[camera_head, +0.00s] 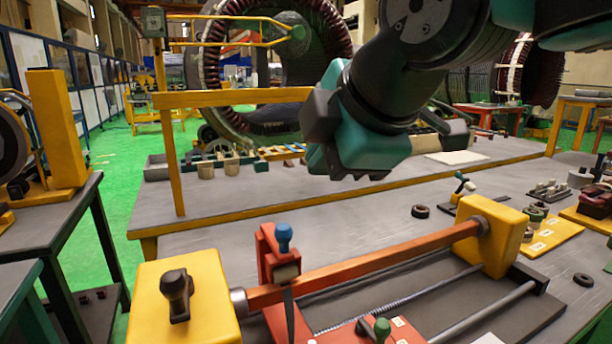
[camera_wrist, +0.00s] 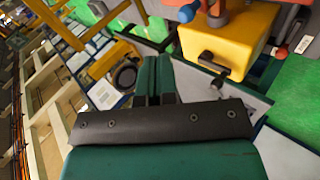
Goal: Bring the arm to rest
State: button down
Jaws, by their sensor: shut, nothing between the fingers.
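My gripper (camera_wrist: 153,75) shows in the wrist view as two green fingers closed side by side, with nothing between them. In the head view my arm reaches in from the upper right, and its teal and black end hangs in the air above the grey workbench (camera_head: 290,218). The fingertips cannot be made out clearly there. The winding fixture, with a yellow end block (camera_head: 205,290) and an orange bar (camera_head: 370,262), stands in front of and below my arm's end, apart from it. The yellow block also shows in the wrist view (camera_wrist: 232,38), at the upper right.
A red clamp with a blue knob (camera_head: 284,236) stands up from the fixture. A yellow rail (camera_head: 235,98) rises behind the bench near my arm. A large stator ring (camera_head: 330,45) is behind. A side table with a yellow post (camera_head: 57,130) is at the left. Green floor (camera_head: 130,190) lies between.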

jog(key=shift+v, duration=0.85)
jog(key=s+d+f+m+g+p, duration=0.3)
jog(key=s+d+f+m+g, duration=0.5)
jog(key=s+f+m, duration=0.4)
notch_tip(320, 180, down, 3)
jog(key=shift+d+r+m, duration=0.25)
jog(key=shift+d+m, duration=0.5)
jog(key=shift+m, duration=0.15)
